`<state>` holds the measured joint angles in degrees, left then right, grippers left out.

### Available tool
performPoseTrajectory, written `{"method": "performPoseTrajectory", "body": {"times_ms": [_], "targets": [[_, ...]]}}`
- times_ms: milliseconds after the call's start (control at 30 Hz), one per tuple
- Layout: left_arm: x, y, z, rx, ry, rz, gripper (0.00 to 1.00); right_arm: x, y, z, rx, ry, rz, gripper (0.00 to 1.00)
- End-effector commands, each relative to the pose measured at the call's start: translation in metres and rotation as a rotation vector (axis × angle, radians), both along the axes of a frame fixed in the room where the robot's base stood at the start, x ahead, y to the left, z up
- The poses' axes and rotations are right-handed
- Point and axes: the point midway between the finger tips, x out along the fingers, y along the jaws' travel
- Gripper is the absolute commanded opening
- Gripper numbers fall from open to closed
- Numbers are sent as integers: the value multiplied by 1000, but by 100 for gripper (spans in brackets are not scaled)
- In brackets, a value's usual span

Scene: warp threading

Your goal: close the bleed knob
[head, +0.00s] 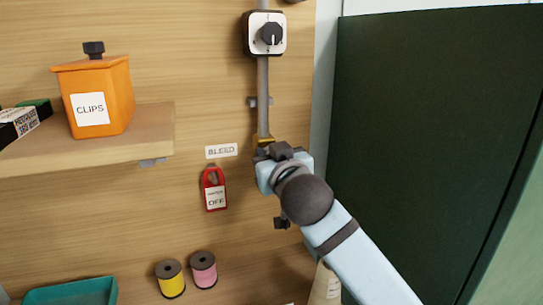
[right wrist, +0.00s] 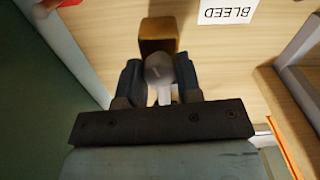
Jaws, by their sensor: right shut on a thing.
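The bleed knob (right wrist: 160,70) is a small grey knob on a brass-coloured block (right wrist: 158,36). In the right wrist view my right gripper (right wrist: 160,78) has its two dark fingers on either side of the knob, shut on it. In the head view my right gripper (head: 270,152) reaches the wall just right of the BLEED label (head: 221,151) and covers most of the knob. A bit of the brass block (head: 265,141) shows above the gripper. The label also shows in the right wrist view (right wrist: 227,12). My left gripper is in neither view.
A red OFF tag (head: 214,190) hangs left of my right gripper. A grey pipe (head: 263,95) runs up to a switch box (head: 266,34). A shelf (head: 150,120) with an orange CLIPS box (head: 95,95) is at left. A dark green panel (head: 425,130) stands at right.

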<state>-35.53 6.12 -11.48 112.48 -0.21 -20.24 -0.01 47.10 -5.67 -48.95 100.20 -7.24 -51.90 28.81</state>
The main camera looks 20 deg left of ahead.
Motion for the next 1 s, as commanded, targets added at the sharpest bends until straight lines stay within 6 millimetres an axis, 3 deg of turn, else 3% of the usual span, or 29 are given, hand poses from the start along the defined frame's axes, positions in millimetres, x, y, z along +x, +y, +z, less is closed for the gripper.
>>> {"method": "performPoseTrajectory", "body": {"times_ms": [300,667,700,767,800,1000], "targets": [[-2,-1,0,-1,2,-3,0,0,0,0,-257,-172,0,9],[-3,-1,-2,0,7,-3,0,0,0,-1,-295,-197,0,9],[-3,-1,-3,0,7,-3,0,0,0,-1,-295,-197,0,39],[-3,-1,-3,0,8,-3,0,0,0,-1,-295,-197,0,53],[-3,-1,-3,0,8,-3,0,0,0,-1,-295,-198,0,58],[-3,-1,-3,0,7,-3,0,0,0,0,-294,-197,0,58]]}}
